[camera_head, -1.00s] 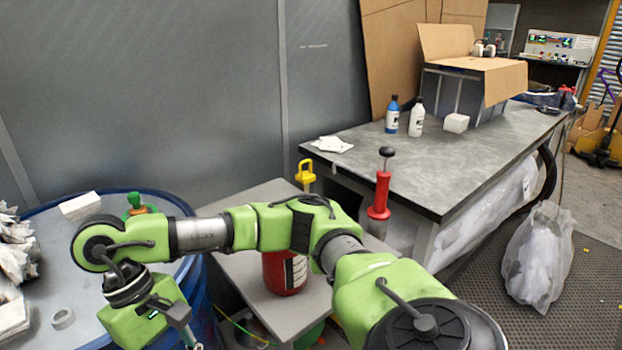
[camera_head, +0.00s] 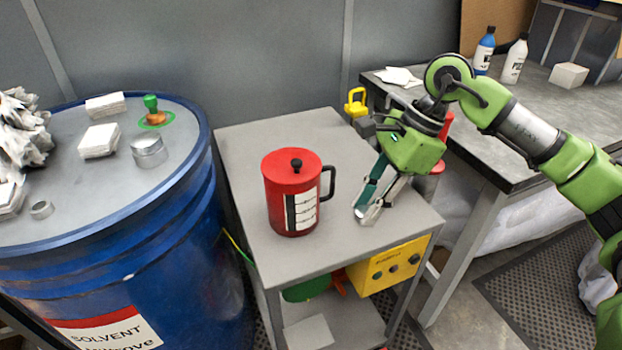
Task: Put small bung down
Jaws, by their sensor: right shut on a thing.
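My right gripper (camera_head: 368,208) points down over the right part of the grey cart top (camera_head: 345,265), beside the red lidded jug. It is shut on a small metallic thing (camera_head: 370,213) between its fingertips, most likely the small bung; the fingers hide most of it. I cannot tell whether it touches the cart top. A round metal cap (camera_head: 149,152) and a small grey ring (camera_head: 41,209) rest on the blue solvent drum (camera_head: 130,255) at left. My left gripper is not in view.
The red jug (camera_head: 290,205) stands just left of my right gripper, its black handle towards it. A yellow-handled object (camera_head: 356,103) stands behind the cart. The cart's back left is clear.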

